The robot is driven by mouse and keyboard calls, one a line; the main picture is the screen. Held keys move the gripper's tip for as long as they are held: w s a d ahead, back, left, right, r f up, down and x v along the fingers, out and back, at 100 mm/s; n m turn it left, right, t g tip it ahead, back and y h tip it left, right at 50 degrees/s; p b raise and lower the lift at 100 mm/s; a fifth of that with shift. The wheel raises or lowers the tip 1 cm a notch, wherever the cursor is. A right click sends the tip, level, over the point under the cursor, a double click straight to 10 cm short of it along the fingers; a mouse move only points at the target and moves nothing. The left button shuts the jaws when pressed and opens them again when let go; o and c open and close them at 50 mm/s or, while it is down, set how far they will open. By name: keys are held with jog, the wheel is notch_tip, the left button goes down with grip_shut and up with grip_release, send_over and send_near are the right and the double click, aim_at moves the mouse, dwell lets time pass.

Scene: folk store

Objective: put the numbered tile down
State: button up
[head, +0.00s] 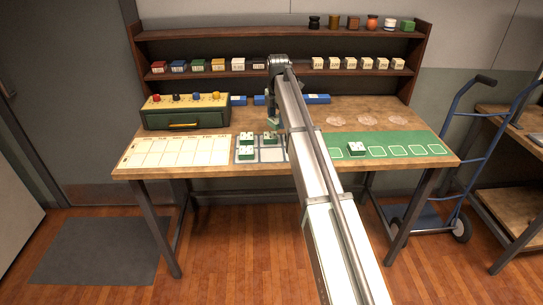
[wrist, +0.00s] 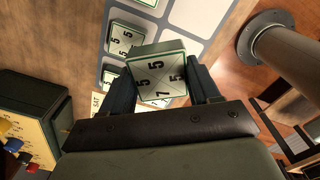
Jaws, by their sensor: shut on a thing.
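My gripper (wrist: 163,85) is shut on a numbered tile (wrist: 160,72), white with a green edge and marked with several 5s and a 7. In the head view my gripper (head: 271,124) is over the far part of the grey grid board (head: 270,156), and the held tile (head: 270,136) shows just below the fingers. Whether it touches the board is unclear. Similar tiles lie on the board's left column, one (head: 246,153) nearer the front. In the wrist view a tile marked with 5s (wrist: 125,38) lies beside the held one. My arm hides the board's right part.
A cream gridded sheet (head: 178,151) lies left of the board. A green mat (head: 400,146) with another tile (head: 356,149) lies right. A yellow-topped box with coloured knobs (head: 186,110) stands back left. Blue blocks (head: 317,99) stand behind; shelves (head: 220,75) hold small boxes.

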aim_at(271, 155)
jog(key=s+a+m, duration=0.3)
jog(key=s+m, duration=0.1)
jog(key=m, duration=0.3)
jog(key=shift+d+f, duration=0.15)
jog(key=shift+f, duration=2.45)
jog(key=shift+d+f, duration=0.1)
jog(key=shift+f, duration=2.5)
jog(key=shift+f, duration=0.1)
jog(key=o, duration=1.2)
jog(key=shift+c, duration=0.2)
notch_tip(271, 155, up, 12)
